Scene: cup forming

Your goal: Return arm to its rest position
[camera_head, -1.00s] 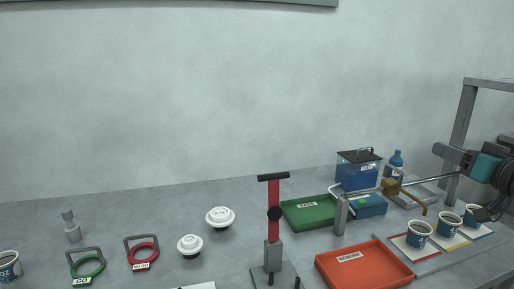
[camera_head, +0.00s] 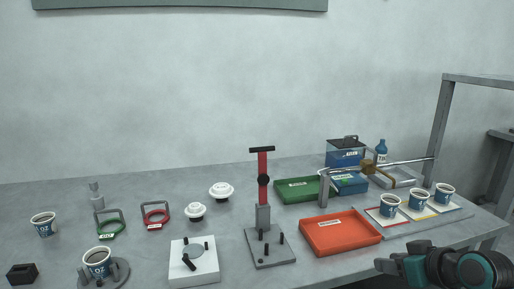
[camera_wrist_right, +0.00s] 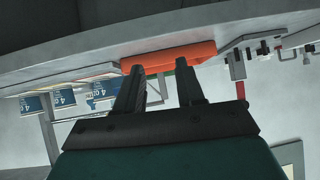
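My right gripper (camera_head: 384,265) is at the lower right in the head view, low in front of the table edge, below the orange tray and the cups. In the right wrist view my right gripper (camera_wrist_right: 160,88) has its two dark fingers apart with nothing between them. The orange tray (camera_wrist_right: 165,54) shows beyond the fingertips, apart from them. My left gripper does not show in either view.
On the table stand an orange tray (camera_head: 340,233), a green tray (camera_head: 297,190), a red-handled press (camera_head: 263,190), a white box (camera_head: 193,262) and several cups, one of them at the right (camera_head: 390,205). A grey frame (camera_head: 438,130) rises at the right.

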